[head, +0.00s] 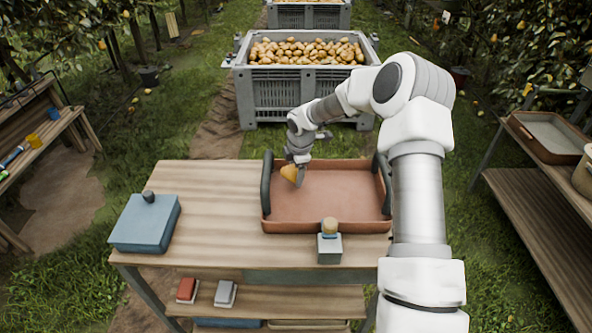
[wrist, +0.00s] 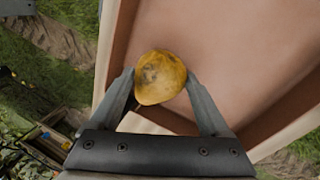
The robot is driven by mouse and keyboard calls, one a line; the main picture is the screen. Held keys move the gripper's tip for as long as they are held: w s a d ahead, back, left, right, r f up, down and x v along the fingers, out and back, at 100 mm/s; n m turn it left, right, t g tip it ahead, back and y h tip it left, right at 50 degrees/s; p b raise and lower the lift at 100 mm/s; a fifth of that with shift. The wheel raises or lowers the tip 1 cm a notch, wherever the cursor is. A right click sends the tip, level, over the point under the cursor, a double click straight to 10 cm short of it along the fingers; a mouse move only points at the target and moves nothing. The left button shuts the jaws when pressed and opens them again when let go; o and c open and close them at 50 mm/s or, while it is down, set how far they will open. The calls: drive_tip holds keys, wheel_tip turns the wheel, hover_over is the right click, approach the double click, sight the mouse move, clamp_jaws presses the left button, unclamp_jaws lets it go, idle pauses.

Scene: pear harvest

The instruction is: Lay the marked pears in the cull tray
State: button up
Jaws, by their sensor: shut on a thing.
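My gripper (head: 295,176) is shut on a yellow pear (head: 289,173). In the wrist view the pear (wrist: 160,77) sits between the two fingers, with dark blotches on its skin. My gripper and the pear are over the left part of a shallow reddish-brown tray (head: 335,205), near its left wall and dark handle. The tray lies on the wooden bench, and its visible floor is bare. I cannot tell whether the pear touches the tray floor.
On the bench (head: 215,200) stand a blue box (head: 145,222) at the left and a small grey block with a round-topped piece (head: 329,248) before the tray. A grey bin full of pears (head: 290,88) stands behind. Another tray (head: 550,135) is on the right-hand shelf.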

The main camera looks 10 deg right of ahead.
drive_tip(key=shift+f+b, duration=0.9)
drive_tip(key=shift+f, duration=0.5)
idle(0.4)
drive_tip(key=o, duration=1.3)
drive_tip(key=shift+o, duration=0.2)
drive_tip(key=a+p+v, duration=0.1)
drive_tip(key=v, duration=1.6)
drive_tip(key=s+r+m+h, duration=0.2)
drive_tip(key=s+r+m, duration=0.2)
drive_tip(key=s+r, duration=0.4)
drive_tip(key=s+r+m+t, duration=0.1)
drive_tip(key=s+r+m, duration=0.2)
drive_tip(key=s+m, duration=0.4)
drive_tip(key=s+r+m+t+y, duration=0.1)
drive_tip(key=s+r+m, duration=0.2)
drive_tip(key=s+m, duration=0.5)
drive_tip(key=s, duration=1.1)
drive_tip(key=shift+s+d+y, duration=0.2)
drive_tip(key=shift+s+y, duration=0.1)
drive_tip(key=shift+s, duration=0.05)
